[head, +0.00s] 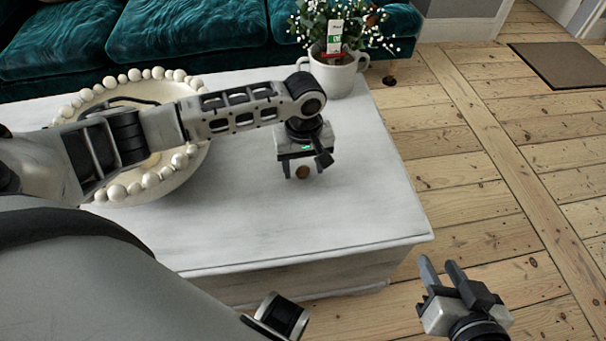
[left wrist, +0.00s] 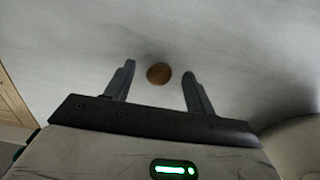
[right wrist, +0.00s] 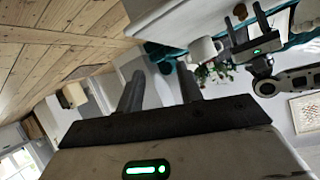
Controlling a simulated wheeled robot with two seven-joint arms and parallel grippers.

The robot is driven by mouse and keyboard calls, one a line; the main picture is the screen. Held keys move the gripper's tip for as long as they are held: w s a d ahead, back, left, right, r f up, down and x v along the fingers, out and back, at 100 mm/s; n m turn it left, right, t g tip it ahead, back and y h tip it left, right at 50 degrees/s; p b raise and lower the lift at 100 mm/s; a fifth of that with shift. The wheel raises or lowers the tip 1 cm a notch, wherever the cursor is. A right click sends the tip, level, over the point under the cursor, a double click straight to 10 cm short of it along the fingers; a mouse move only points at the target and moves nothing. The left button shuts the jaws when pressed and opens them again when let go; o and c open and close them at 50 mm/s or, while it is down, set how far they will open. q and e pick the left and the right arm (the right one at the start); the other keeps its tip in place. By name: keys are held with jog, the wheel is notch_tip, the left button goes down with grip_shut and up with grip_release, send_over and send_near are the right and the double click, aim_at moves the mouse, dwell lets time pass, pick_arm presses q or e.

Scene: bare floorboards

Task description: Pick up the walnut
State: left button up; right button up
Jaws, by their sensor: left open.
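The walnut (head: 302,172) is a small round brown thing on the white table top (head: 340,215) in the head view. My left gripper (head: 303,174) is open above the table, pointing down, with the walnut between or just below its fingertips. In the left wrist view the walnut (left wrist: 159,74) shows between the tips of the two spread fingers (left wrist: 157,80), with a gap on each side. My right gripper (head: 440,266) is open and empty, off the table's front right corner, over the floor.
A bowl with a beaded rim (head: 118,191) stands on the table at the left, under my left arm. A white flower pot (head: 338,75) with a tag stands at the back right. A teal sofa (head: 185,35) is behind. The table top's right front is clear.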

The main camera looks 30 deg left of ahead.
pick_arm(q)
jog(key=shift+f, duration=0.65)
jog(key=c, duration=1)
jog(key=shift+c, duration=0.2)
pick_arm(e)
jog(key=shift+s+a+r, duration=0.1)
jog(key=shift+s+r, duration=0.15)
jog(key=shift+r, duration=0.1)
pick_arm(q)
jog(key=shift+r, duration=0.1)
